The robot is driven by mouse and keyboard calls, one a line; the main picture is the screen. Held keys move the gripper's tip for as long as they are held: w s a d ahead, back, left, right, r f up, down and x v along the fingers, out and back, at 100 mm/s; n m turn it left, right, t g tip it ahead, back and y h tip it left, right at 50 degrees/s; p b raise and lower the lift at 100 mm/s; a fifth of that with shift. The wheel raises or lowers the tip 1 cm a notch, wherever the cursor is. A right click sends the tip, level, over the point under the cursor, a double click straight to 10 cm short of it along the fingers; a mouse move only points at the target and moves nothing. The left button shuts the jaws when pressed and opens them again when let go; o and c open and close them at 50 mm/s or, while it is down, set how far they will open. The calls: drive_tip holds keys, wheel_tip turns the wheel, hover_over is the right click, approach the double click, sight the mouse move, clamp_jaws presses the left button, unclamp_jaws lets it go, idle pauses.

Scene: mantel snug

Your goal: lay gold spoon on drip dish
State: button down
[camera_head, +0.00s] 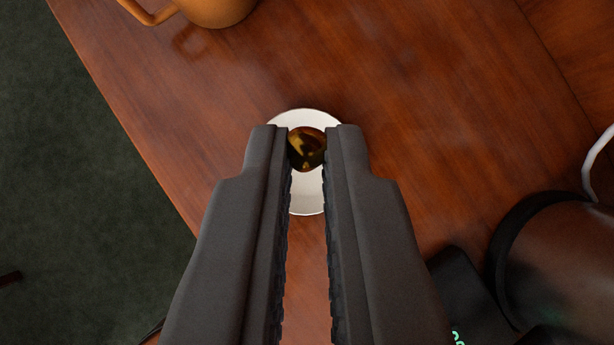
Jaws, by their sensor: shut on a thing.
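My gripper (307,140) is shut on the gold spoon (307,149), whose shiny dark-gold end shows between the two fingertips. The rest of the spoon is not visible. The white round drip dish (308,197) is on the brown wooden surface, straight beyond the fingers. The spoon's end overlaps the dish in this view. I cannot tell whether the spoon touches the dish or is above it. The fingers hide the dish's left and right sides.
An orange-brown mug (215,8) stands at the top left of the wooden surface (430,110). A dark rounded appliance (560,265) with a pale cord (594,160) is at the lower right. The surface's left edge drops to dark green floor (90,190).

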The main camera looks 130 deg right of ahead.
drive_tip(key=shift+f, duration=2)
drive_tip(key=c, duration=1.5)
unclamp_jaws()
drive_tip(key=shift+o, duration=0.2)
drive_tip(key=s+d, duration=0.2)
drive_tip(key=s, duration=0.3)
drive_tip(key=shift+s, duration=0.4)
drive_tip(key=s+r+m+t, duration=0.1)
drive_tip(key=s+r+t, duration=0.2)
drive_tip(key=s, duration=0.7)
drive_tip(key=s+a+r+m+t+h, duration=0.1)
drive_tip(key=s+r+t, duration=0.2)
drive_tip(key=s, duration=0.7)
drive_tip(key=s+a+r+m+t+h, duration=0.1)
drive_tip(key=s+r+t, duration=0.3)
drive_tip(key=s, duration=0.6)
drive_tip(key=shift+s+a+r+m, duration=0.25)
drive_tip(key=shift+r+m, duration=0.25)
drive_tip(key=shift+r, duration=0.4)
